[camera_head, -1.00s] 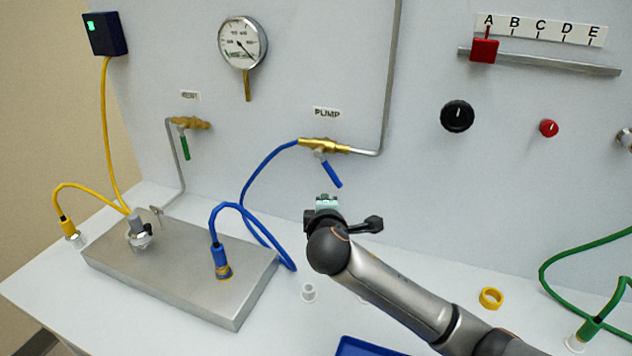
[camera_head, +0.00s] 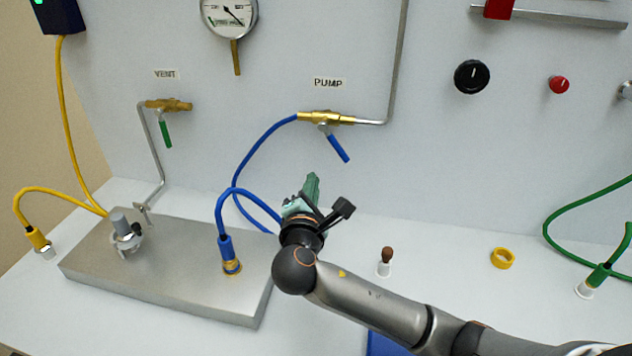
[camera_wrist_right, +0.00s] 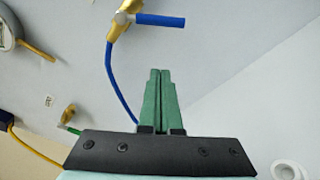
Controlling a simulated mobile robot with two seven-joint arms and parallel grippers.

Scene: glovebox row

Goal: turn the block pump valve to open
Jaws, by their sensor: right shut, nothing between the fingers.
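The brass PUMP valve (camera_head: 326,118) is on the wall panel under its PUMP label. Its blue lever (camera_head: 340,148) slants down to the right, at an angle to the brass body. A blue hose (camera_head: 262,146) runs from the valve down to the metal block. My right gripper (camera_head: 312,177) is below and slightly left of the lever in the head view, its green fingers pointing up. In the right wrist view the fingers (camera_wrist_right: 160,72) are together and empty, with a gap to the blue lever (camera_wrist_right: 160,20) beyond. My left gripper is not in view.
The steel block (camera_head: 160,275) with a grey-topped fitting (camera_head: 122,235) stands left of my arm. The VENT valve (camera_head: 168,105) with a green lever is to the left. A brown-topped peg (camera_head: 386,257) and yellow ring (camera_head: 502,258) are on the table at right.

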